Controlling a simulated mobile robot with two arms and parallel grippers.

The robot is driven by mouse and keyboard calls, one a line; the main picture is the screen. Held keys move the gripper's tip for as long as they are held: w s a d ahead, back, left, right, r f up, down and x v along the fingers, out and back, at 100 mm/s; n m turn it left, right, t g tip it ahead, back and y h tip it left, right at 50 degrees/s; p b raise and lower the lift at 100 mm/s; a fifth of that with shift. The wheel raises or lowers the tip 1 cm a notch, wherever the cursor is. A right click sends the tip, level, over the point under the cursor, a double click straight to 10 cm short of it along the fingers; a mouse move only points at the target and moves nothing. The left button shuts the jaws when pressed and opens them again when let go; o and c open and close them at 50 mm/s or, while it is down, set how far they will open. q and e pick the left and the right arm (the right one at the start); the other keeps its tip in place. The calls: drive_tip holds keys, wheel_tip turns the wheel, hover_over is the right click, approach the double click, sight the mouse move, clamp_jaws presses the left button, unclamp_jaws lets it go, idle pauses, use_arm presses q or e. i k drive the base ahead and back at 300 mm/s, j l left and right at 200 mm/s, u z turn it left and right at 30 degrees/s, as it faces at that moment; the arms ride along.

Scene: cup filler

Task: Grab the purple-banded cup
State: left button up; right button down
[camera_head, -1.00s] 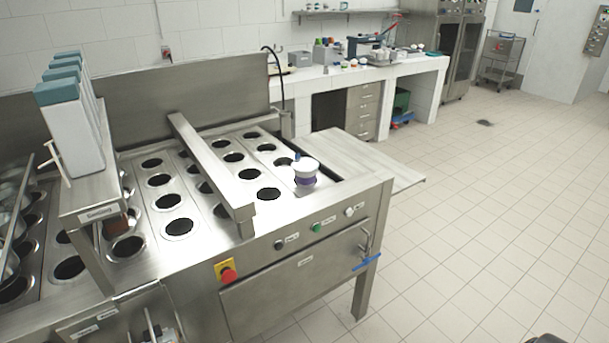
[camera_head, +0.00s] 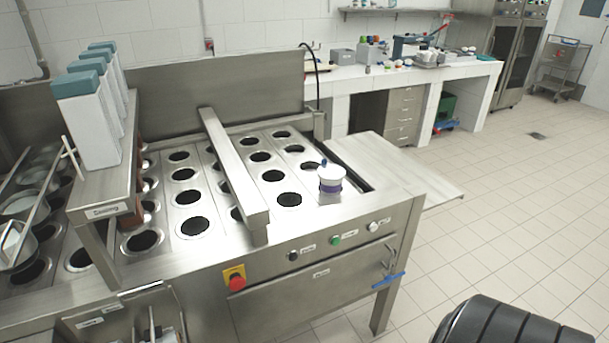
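The purple-banded cup (camera_head: 331,178) is white with a dark purple band and a white top. It stands upright on the steel deck of the filler machine (camera_head: 345,212), near the deck's right front corner. A small blue thing shows just behind its top left; I cannot tell what it is. Neither of my grippers is in view. A black ribbed rounded shape (camera_head: 510,325) at the bottom right edge looks like part of my arm, well to the right of the machine and apart from the cup.
The deck has rows of round holes and a raised steel bar (camera_head: 232,172) left of the cup. White dispensers with teal lids (camera_head: 78,84) stand at the left. A red stop button (camera_head: 237,283) and a side shelf (camera_head: 398,168) are on the machine. Tiled floor at right is free.

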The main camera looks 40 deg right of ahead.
sight(330, 188)
drive_tip(key=l+u, duration=0.1)
drive_tip(key=l, duration=0.5)
drive_tip(key=k+l+u, duration=0.15)
drive_tip(key=l, duration=0.45)
drive_tip(key=l+u, duration=0.1)
drive_tip(key=l, duration=0.5)
drive_tip(key=k+l+u, duration=0.15)
drive_tip(key=l, duration=0.4)
